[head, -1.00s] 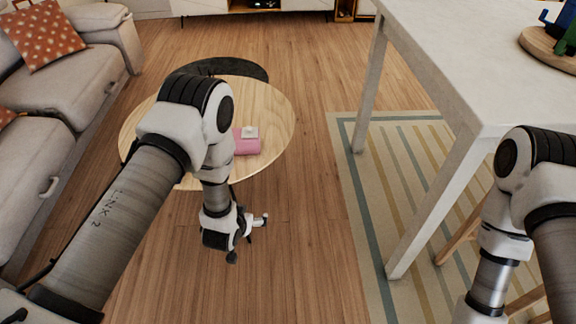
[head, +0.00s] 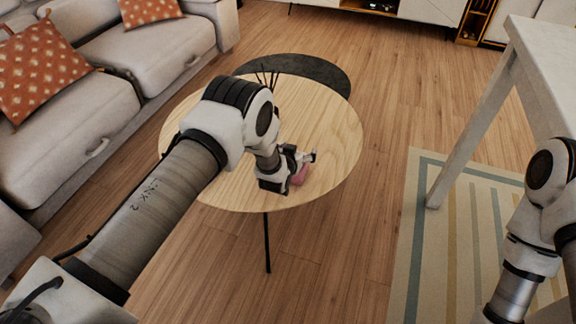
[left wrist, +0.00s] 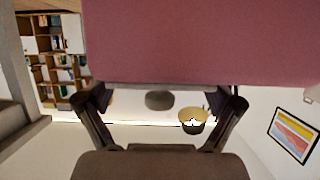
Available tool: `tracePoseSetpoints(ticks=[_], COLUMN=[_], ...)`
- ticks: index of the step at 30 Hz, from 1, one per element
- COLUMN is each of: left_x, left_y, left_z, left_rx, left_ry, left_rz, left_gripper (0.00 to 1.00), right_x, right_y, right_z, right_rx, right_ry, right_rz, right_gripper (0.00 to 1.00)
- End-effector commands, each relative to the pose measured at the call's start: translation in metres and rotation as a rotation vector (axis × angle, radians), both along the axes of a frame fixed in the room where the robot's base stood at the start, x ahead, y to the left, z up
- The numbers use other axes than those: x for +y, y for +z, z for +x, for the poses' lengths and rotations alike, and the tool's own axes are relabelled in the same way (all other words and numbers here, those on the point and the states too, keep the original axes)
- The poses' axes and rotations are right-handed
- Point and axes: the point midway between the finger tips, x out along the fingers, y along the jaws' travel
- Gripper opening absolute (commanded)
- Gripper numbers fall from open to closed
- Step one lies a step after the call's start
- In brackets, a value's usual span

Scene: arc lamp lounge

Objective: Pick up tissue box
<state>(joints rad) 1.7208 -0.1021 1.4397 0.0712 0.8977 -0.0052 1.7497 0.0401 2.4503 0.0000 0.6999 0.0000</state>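The pink tissue box (head: 300,174) stands on the round wooden coffee table in the head view, partly hidden behind my left gripper. My left gripper (head: 297,170) is at the box, on its near side. In the left wrist view the box (left wrist: 165,42) fills the top of the picture. The left fingers (left wrist: 165,103) are spread wide, near the box's two lower corners. I cannot tell whether they touch it. My right gripper is out of view; only part of my right arm shows at the right edge.
The coffee table (head: 335,130) has bare wood around the box, with a dark, lower round surface (head: 325,72) behind it. A grey sofa (head: 65,125) stands at the left. A white table (head: 540,75) and a striped rug (head: 435,250) are at the right. Wooden floor lies between.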

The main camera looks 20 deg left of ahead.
Motion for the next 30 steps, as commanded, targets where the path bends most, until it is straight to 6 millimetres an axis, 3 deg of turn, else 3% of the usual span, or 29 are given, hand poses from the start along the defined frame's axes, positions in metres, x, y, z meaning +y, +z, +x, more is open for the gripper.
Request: tracePoseSetpoints(ticks=[1,7,17,25,30], left_x=[0.000,0.000,0.000,0.000,0.010], left_y=[0.000,0.000,0.003,0.038,0.040], left_z=[0.000,-0.001,0.000,0.000,-0.034], left_rx=[0.000,0.001,0.001,-0.002,0.005], left_ry=[0.000,0.000,0.000,0.000,0.002], left_rz=[0.000,0.000,0.000,0.000,0.000], left_gripper=[0.69,0.00,0.00,0.00,0.00], right_x=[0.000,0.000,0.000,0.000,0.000], right_y=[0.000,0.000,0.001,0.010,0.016], right_z=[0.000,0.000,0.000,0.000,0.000], right_rx=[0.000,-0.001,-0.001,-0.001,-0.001], right_ry=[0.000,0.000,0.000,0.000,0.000], right_rz=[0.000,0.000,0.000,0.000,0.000], right_gripper=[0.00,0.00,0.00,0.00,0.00])
